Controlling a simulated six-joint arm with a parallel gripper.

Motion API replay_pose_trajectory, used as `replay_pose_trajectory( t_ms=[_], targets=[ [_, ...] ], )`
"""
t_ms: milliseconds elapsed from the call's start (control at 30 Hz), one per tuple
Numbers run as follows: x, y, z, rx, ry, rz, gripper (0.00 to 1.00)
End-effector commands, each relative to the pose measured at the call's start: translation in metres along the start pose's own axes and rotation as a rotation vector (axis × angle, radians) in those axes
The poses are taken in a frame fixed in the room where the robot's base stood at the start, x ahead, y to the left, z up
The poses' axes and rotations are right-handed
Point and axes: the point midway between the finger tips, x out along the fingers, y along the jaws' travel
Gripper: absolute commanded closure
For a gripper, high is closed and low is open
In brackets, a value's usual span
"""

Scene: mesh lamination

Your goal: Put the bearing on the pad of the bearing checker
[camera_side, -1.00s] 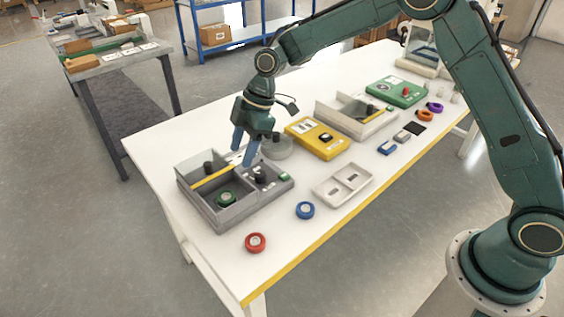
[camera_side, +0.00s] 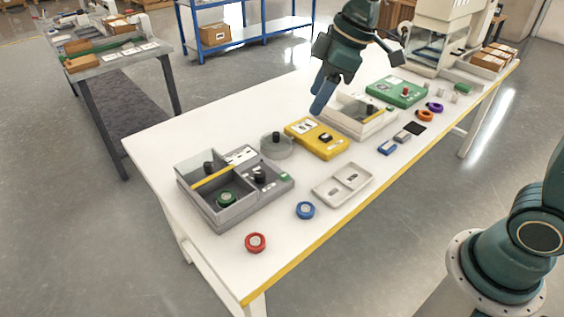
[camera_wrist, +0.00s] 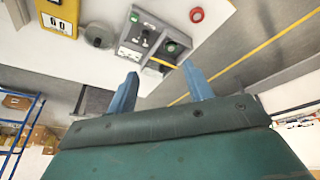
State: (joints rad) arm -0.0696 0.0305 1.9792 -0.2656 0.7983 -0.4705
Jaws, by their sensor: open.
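My gripper (camera_side: 319,102) is open and empty, raised above the back of the table. Its two blue fingers also show apart in the wrist view (camera_wrist: 160,70). A green ring-shaped part (camera_side: 227,199) sits in the front compartment of a grey box-shaped device (camera_side: 218,222) with black knobs and a yellow bar. Both show in the wrist view, the ring (camera_wrist: 171,47) and the device (camera_wrist: 127,52). Loose rings lie on the table: red (camera_side: 256,243), blue (camera_side: 305,210), orange (camera_side: 425,115) and purple (camera_side: 435,107). I cannot tell which ring is the bearing or which device is the checker.
A yellow device (camera_side: 330,147), a round grey pot with a black knob (camera_side: 276,148), a white open tray (camera_side: 343,185), a pale walled box (camera_side: 340,113) and a green device (camera_side: 397,92) stand on the white table.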

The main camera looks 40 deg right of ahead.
Motion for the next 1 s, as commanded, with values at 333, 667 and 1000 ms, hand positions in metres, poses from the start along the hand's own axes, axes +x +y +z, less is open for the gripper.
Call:
replay_pose_trajectory(
  t_ms=[333,667,1000],
  targets=[
    [-0.057,-0.029,0.066,0.253,0.024,0.109,0.49],
    [-0.085,-0.060,0.134,0.499,0.063,0.200,0.49],
    [-0.089,-0.083,0.185,0.685,0.101,0.259,0.49]
  ],
)
